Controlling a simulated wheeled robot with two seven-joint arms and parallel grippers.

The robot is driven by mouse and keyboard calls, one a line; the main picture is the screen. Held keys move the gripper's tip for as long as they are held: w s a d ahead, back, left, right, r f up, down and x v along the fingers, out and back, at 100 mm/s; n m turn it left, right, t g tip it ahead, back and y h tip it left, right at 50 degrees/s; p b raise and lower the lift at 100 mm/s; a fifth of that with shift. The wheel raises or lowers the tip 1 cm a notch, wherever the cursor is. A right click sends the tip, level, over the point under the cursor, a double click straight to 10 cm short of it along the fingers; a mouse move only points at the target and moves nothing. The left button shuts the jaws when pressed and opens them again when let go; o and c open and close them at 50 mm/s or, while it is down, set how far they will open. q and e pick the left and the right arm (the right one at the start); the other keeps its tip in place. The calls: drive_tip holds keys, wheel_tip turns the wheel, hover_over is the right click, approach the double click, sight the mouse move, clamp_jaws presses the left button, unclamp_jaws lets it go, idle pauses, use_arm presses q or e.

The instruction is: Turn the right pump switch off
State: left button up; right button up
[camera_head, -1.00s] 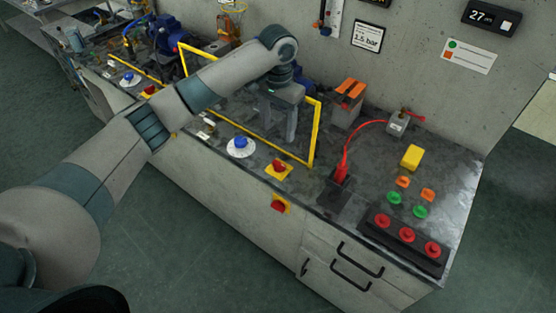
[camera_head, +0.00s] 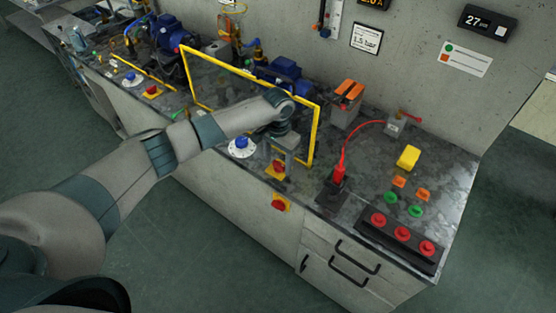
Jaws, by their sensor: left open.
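The right blue pump (camera_head: 283,68) stands behind the guard. My right gripper is not in view.
A yellow-framed guard (camera_head: 314,136) stands close behind my gripper. A blue dial (camera_head: 241,143) is to its left. Another red-and-yellow switch (camera_head: 280,203) is on the bench front below. A red-handled plug with a cable (camera_head: 338,174) stands to the right.

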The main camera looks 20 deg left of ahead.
use_arm(q)
drive_tip(key=shift+f, duration=0.15)
drive_tip(key=c, duration=1.1)
drive_tip(key=shift+o, duration=0.2)
